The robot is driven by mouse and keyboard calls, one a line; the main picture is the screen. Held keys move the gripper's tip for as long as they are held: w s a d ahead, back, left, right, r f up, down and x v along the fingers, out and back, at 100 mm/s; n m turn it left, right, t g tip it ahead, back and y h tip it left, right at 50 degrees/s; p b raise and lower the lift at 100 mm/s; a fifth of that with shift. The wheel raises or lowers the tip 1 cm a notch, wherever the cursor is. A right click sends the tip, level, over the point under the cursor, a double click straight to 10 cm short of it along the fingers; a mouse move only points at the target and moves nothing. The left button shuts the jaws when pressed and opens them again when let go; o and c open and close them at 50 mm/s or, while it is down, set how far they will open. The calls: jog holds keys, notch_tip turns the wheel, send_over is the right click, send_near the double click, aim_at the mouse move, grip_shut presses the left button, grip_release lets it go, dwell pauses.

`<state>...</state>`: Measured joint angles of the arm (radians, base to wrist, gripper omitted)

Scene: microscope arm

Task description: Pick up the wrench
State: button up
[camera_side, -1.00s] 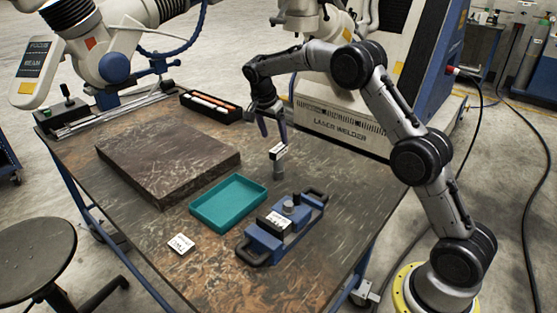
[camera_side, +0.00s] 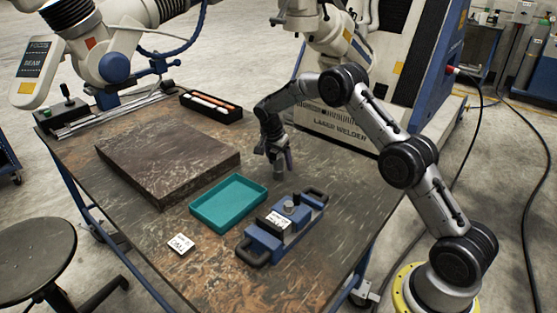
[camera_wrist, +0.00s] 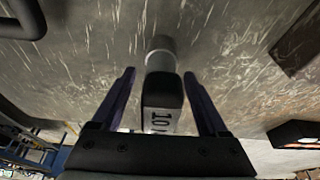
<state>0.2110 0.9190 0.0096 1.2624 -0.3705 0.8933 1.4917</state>
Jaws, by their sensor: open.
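The wrench looks to be the small upright piece with a dark head and a white label reading "10" (camera_wrist: 160,118), above a grey cylindrical end (camera_wrist: 162,55). In the side view its grey end (camera_side: 278,172) stands on the table behind the blue fixture, and its head is mostly hidden by my gripper. My gripper (camera_side: 280,158) points down over it and is open. In the wrist view the head lies between my two dark fingers (camera_wrist: 159,76), with a gap showing on both sides.
A blue fixture with black handles (camera_side: 262,240) stands just in front of the gripper. A teal tray (camera_side: 205,220) is to the left, with a dark slab (camera_side: 165,165) beyond it. A black box of rods (camera_side: 212,105) is at the back. A white tag (camera_side: 181,244) lies in front.

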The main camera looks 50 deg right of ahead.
jog(key=shift+d+f, duration=0.1)
jog(key=shift+f, duration=0.1)
grip_shut()
dwell(0.3)
jog(key=shift+r, duration=0.1)
